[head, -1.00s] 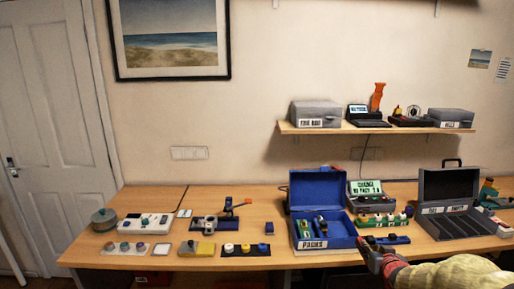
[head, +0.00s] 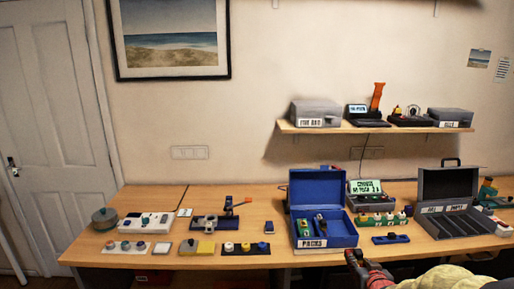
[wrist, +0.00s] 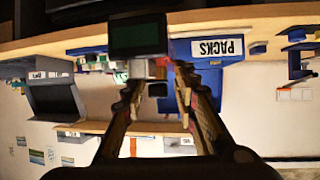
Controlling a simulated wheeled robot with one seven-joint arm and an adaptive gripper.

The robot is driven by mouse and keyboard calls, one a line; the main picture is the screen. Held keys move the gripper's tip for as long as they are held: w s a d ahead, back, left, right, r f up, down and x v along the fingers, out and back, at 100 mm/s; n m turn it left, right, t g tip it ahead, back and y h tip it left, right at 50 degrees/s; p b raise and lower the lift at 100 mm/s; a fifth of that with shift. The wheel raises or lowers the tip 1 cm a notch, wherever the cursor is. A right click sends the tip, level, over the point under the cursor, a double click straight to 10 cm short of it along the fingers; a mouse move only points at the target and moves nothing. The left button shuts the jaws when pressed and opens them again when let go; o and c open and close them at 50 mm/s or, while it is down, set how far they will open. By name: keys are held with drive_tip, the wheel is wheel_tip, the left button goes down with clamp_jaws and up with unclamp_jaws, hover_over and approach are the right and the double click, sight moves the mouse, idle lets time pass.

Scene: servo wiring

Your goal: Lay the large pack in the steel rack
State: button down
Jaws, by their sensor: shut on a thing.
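My gripper (head: 355,258) is in front of the table's front edge, just right of the blue case. In the wrist view, which is upside down, my gripper (wrist: 160,80) is shut on a dark block with a greenish edge, which looks like the large pack (wrist: 138,36). In the head view I cannot make out the pack at the fingertips. The grey open case with long slots (head: 422,222), apparently the steel rack, stands to the right on the table, away from my gripper. It also shows in the wrist view (wrist: 54,98).
The blue case labelled PACKS (head: 348,240) stands open with small packs inside. A charger with a green screen (head: 366,187) is behind a row of knobs (head: 382,219). A blue bar (head: 390,239) lies between the blue case and grey case. A shelf (head: 376,129) hangs above.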

drive_tip(key=s+a+f+y, duration=0.1)
drive_tip(key=s+a+f, duration=0.5)
drive_tip(key=a+f, duration=0.2)
drive_tip(key=s+a+f+n, duration=0.1)
drive_tip(key=s+a+f, duration=0.5)
drive_tip(key=f, duration=0.4)
drive_tip(key=shift+a+f+n+y, duration=0.3)
drive_tip(key=shift+a+f+y, duration=0.1)
drive_tip(key=shift+a, duration=0.45)
